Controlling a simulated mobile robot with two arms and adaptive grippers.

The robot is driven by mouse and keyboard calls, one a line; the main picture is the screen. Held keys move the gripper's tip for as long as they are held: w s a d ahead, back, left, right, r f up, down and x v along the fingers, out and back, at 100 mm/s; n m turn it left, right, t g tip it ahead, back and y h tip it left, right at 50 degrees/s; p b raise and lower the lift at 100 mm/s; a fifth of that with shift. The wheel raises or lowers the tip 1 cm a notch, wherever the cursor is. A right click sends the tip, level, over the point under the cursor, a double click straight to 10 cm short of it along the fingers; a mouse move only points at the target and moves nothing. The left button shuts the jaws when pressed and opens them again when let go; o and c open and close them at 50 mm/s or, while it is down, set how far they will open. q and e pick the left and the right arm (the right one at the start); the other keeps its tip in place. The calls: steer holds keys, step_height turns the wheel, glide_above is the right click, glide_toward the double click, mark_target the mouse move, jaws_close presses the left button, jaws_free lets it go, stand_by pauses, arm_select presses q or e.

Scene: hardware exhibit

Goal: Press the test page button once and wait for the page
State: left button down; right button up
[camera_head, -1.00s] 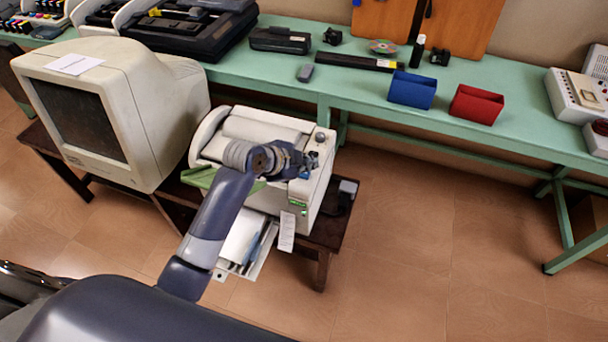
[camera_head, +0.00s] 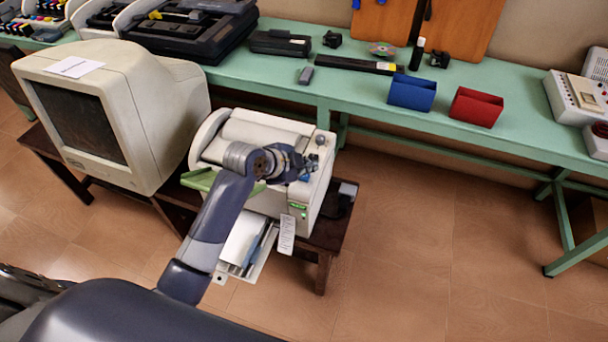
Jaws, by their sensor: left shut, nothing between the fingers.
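A cream printer (camera_head: 262,132) stands on a low dark wooden table. Its front tray holds white paper (camera_head: 243,240), and a paper tag (camera_head: 287,234) hangs at its front right corner. A green label (camera_head: 298,211) is on the front. My left arm reaches over the printer. My left gripper (camera_head: 306,170) is shut and empty, at the right side of the printer's top panel. I cannot tell whether it touches the panel. A test page button cannot be made out; the gripper and wrist cover part of the panel. A round grey knob (camera_head: 320,140) shows behind the gripper. My right gripper is not in view.
A large old monitor (camera_head: 110,110) stands left of the printer. A green bench (camera_head: 350,88) behind holds a blue bin (camera_head: 411,92), a red bin (camera_head: 476,107) and other hardware. The tiled floor (camera_head: 400,260) to the right is clear.

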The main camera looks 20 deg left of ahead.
arm_select(q)
steer(key=shift+f, duration=0.1)
steer(key=shift+f, duration=0.3)
